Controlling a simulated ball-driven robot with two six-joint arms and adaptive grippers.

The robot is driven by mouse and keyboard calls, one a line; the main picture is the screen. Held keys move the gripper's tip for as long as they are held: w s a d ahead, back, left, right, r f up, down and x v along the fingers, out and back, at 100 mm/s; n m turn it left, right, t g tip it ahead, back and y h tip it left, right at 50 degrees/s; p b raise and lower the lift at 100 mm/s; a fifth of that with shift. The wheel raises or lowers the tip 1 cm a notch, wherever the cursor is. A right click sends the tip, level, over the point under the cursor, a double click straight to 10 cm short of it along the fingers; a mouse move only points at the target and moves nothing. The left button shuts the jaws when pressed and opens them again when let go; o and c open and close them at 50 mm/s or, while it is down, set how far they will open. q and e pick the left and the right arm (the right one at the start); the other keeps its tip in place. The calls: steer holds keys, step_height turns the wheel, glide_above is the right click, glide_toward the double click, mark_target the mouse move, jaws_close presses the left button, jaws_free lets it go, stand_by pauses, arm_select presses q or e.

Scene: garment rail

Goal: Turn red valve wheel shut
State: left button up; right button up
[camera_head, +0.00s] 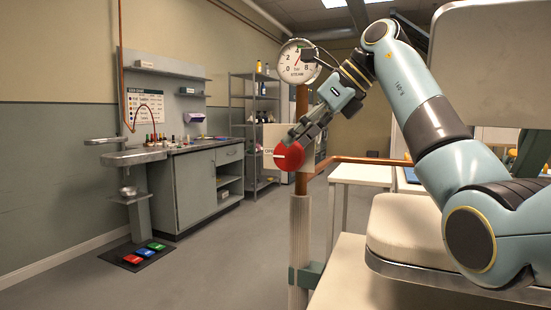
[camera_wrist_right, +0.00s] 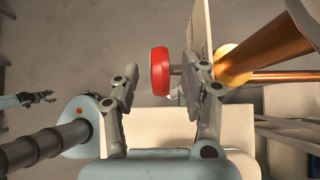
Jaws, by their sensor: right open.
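The red valve wheel (camera_head: 289,156) has a pale line on its face. It sits on the copper pipework near the picture's middle. My right gripper (camera_head: 302,131) is just above and beside it, partly overlapping it in the head view. In the right wrist view the wheel (camera_wrist_right: 159,76) shows edge-on between the spread fingers of my right gripper (camera_wrist_right: 164,72), on a short grey stem. The gripper is open; whether a finger touches the wheel I cannot tell. My left gripper (camera_wrist_right: 40,98) shows small at the left of the right wrist view; its jaw state is unclear.
A round steam gauge (camera_head: 298,62) stands above the wheel. A copper pipe (camera_wrist_right: 245,55) runs close to my right gripper's right finger. A white table (camera_head: 362,175) stands behind right. A sink bench (camera_head: 190,185) is at the left. The grey floor between is open.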

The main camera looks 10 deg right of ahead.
mark_target(274, 158)
steer(key=x, duration=0.6)
steer(key=shift+w+a+f, duration=0.1)
steer(key=shift+a+f, duration=0.1)
steer(key=shift+a, duration=0.05)
steer(key=shift+c, duration=0.4)
jaws_close()
